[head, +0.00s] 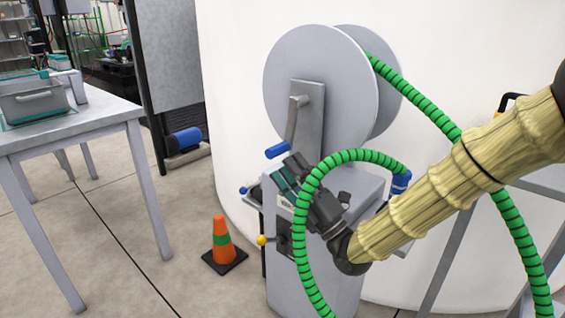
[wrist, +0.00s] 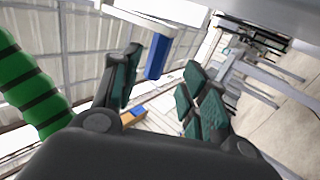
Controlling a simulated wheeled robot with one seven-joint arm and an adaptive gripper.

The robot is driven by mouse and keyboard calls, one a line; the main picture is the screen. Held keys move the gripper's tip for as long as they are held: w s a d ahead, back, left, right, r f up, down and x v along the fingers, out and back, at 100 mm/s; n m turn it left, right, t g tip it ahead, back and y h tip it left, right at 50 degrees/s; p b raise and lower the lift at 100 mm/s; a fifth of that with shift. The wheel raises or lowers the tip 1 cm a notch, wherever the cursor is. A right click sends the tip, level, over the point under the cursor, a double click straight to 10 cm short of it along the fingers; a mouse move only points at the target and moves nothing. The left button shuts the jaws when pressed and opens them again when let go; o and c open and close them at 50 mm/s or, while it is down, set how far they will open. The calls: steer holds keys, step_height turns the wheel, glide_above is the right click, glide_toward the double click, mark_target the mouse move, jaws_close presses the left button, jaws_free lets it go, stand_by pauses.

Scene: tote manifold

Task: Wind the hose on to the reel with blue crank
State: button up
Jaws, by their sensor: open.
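The reel (head: 315,60) has two large grey discs on a grey stand. Its grey crank arm (head: 293,122) hangs down to a blue crank handle (head: 277,151). The green hose (head: 413,98) with black bands runs from the reel's top right, and a loop of it (head: 306,268) hangs in front of the stand. My gripper (head: 287,170) is open and empty just below the blue handle. In the wrist view, the blue handle (wrist: 156,57) shows in the gap between the fingertips, nearer the left finger. I cannot tell whether they touch it.
The grey stand (head: 315,295) carries a yellow-knobbed lever (head: 262,240) and a small blue knob (head: 243,190). An orange and green cone (head: 222,243) stands on the floor. A grey table (head: 75,125) with a tote (head: 33,103) is at left.

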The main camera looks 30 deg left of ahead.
steer(key=v, duration=0.8)
steer(key=shift+d+f, duration=0.2)
steer(key=shift+s, duration=0.1)
